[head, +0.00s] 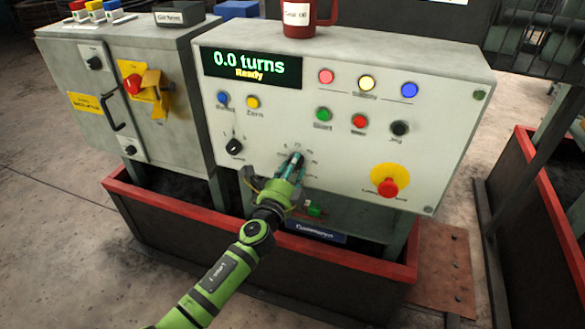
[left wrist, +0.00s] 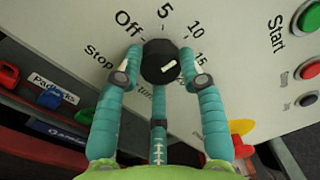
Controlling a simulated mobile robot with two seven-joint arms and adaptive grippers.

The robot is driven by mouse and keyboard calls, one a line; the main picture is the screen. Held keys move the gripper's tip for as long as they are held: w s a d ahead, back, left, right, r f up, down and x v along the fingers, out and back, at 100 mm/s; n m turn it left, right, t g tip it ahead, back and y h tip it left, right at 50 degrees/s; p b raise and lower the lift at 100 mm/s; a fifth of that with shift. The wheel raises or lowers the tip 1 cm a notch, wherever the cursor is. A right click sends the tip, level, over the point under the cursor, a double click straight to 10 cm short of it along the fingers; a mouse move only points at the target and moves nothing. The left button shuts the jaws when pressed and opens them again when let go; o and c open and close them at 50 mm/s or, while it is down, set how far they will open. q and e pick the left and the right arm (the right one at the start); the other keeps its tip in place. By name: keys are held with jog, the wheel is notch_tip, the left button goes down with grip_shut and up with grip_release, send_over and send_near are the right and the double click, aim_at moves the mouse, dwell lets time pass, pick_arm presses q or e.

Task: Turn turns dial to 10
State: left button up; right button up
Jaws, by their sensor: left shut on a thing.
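The turns dial (left wrist: 158,60) is a round black knob with a short white mark, in the left wrist view. Off, 5, 10 and 15 are printed around it. The mark slants up to the right, towards the 10 and 15 side; its exact setting is hard to tell. My left gripper (head: 292,167) is shut on the dial, with teal fingers on its left and right sides and another finger below. In the head view the gripper mostly hides the dial. The display (head: 251,68) reads 0.0 turns, Ready. My right gripper is not in view.
A Speed knob (head: 234,146) is left of the dial. Green (head: 323,114) and red (head: 359,121) buttons sit above right. A red emergency button (head: 388,187) on yellow is lower right. A red mug (head: 307,17) stands on the panel top. A red-rimmed bin (head: 180,207) is below.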

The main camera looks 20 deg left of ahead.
pick_arm(q)
jog(key=shift+r, duration=0.1)
jog(key=o, duration=1.2)
jog(key=shift+c, duration=0.2)
jog(key=s, duration=1.2)
jog(key=shift+a+f, duration=0.2)
jog(key=shift+f, duration=0.2)
